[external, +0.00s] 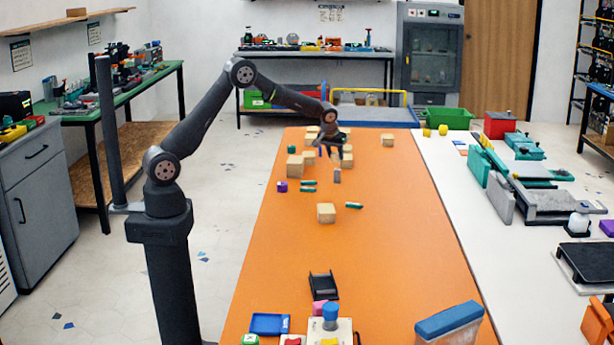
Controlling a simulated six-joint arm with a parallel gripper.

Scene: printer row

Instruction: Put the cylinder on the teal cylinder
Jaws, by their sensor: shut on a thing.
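My gripper (330,151) is at the far end of the orange table, among small blocks. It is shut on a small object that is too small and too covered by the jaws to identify. A small grey piece (337,176) shows just below the jaws; I cannot tell whether it touches them. A short upright teal piece (291,150), which looks like the teal cylinder, stands left of my gripper. Other slim teal pieces lie on the table, a pair (308,185) nearer and to the left and one (354,205) nearer and to the right.
Several tan blocks crowd around my gripper, one (294,167) to its left and one (326,213) nearer. A purple cube (282,187) sits at the left edge. The middle of the orange table (380,260) is clear. A black holder (323,286) stands nearer the front.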

